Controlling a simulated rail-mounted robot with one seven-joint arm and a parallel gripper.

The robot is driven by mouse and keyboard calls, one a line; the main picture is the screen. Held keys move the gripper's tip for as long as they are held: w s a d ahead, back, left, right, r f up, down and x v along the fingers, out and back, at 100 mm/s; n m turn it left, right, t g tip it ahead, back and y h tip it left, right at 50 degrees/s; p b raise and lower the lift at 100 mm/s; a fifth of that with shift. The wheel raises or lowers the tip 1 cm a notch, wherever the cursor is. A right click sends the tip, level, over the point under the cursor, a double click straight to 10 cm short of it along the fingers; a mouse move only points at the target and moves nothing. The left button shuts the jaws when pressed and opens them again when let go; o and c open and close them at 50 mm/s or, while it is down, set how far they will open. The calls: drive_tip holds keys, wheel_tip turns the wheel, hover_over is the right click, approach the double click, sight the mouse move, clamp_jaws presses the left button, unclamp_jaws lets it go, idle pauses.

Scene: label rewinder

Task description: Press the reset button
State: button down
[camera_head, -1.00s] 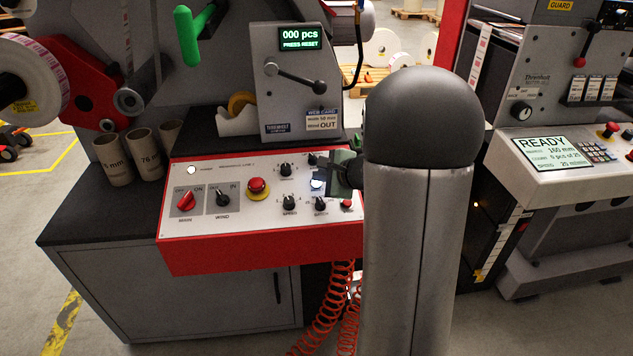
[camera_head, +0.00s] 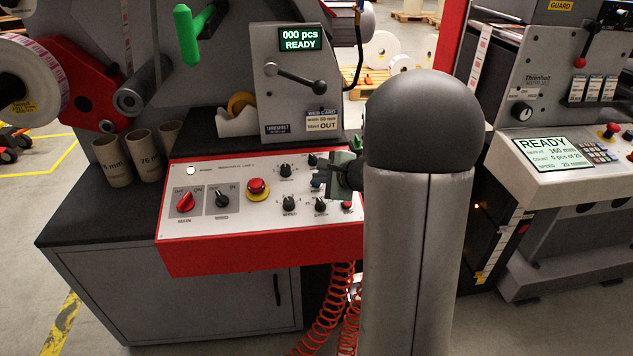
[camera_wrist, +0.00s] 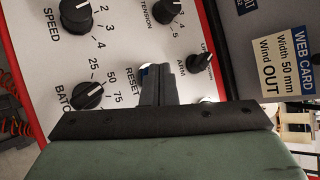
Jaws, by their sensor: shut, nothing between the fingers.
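The reset button (camera_head: 316,183) is a small blue button on the right part of the white, red-edged control panel (camera_head: 255,223). The counter display (camera_head: 300,38) reads "000 pcs READY".
Near the button are the batch knob (camera_wrist: 88,95), tension knob (camera_wrist: 168,11), arm switch (camera_wrist: 200,61) and a small red button (camera_head: 346,204). A red emergency stop (camera_head: 257,187) sits further left. A grey lever (camera_head: 296,76) is above, and red coiled hoses (camera_head: 332,315) hang below.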

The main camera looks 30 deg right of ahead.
sight(322, 195)
drive_tip(key=shift+s+r+p, duration=0.2)
drive_tip(key=shift+r+p, duration=0.1)
drive_tip(key=shift+r, duration=0.45)
drive_tip(key=r+p, duration=0.1)
drive_tip(key=s+r, duration=0.1)
drive_tip(key=r, duration=0.1)
drive_tip(key=r+p, duration=0.1)
drive_tip(key=shift+s+a+r+p, duration=0.15)
drive_tip(key=shift+a+r+p, duration=0.1)
drive_tip(key=shift+r+p, duration=0.15)
idle(0.4)
drive_tip(key=s+a+r+n+g+y+p, duration=0.1)
drive_tip(key=s+a+n+g+y, duration=0.15)
drive_tip(key=s+a+n, duration=0.4)
drive_tip(key=s+a+n+g+y+p, duration=0.1)
drive_tip(key=s+a+n+g, duration=0.25)
drive_tip(key=a, duration=0.65)
drive_tip(key=s+a+f+n+g+h+p, duration=0.1)
drive_tip(key=s+n+g+h, duration=0.3)
drive_tip(key=s+n, duration=0.7)
drive_tip(key=s+h, duration=0.2)
drive_tip(key=s, duration=0.6)
drive_tip(key=shift+f+n+g+p, duration=0.35)
drive_tip(key=shift+n+g+p, duration=0.05)
